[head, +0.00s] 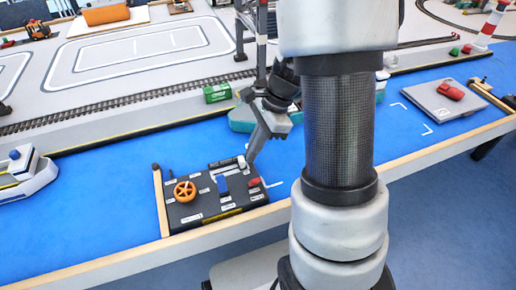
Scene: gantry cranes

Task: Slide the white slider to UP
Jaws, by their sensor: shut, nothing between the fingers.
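A dark control panel (208,208) lies on the blue table near its front edge. The white slider (242,162) is a small light piece by a slot at the panel's far right part. It is partly hidden by my gripper, and I cannot read its labels. My gripper (251,157) points down at the slider with its fingers shut and nothing held. The fingertips are at or right beside the slider; I cannot tell whether they touch it.
A green container (217,92) stands behind. A toy boat (22,172) is at left, a grey plate (445,101) at right.

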